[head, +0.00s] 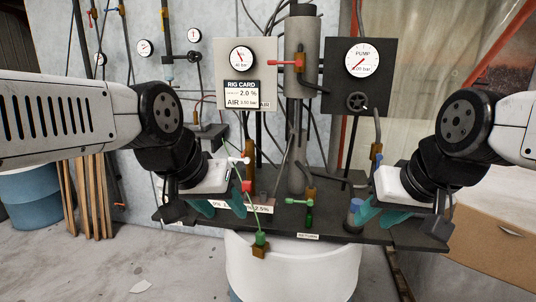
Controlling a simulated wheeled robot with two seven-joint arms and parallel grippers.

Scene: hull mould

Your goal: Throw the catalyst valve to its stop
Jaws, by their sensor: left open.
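Several small valves stand on the dark bench, and I cannot read which one is marked catalyst. A red-handled valve (246,186) and a white-tipped lever (236,160) are close to my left gripper. A green-handled valve (308,204) stands near the middle, and a green fitting with a brass base (260,241) is at the front edge. A red lever (288,63) sits on the upright cylinder. My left gripper (206,208) is open over the bench's left part, with nothing seen between its fingers. My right gripper (388,212) looks open near a blue-topped fitting (355,205) at the right.
A rig card panel with a gauge (241,57) and a pump panel (361,60) with a black handwheel stand behind the bench (330,220). Hoses hang around them. A white tub (300,265) is below the front edge. A cardboard box (490,225) is at the right.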

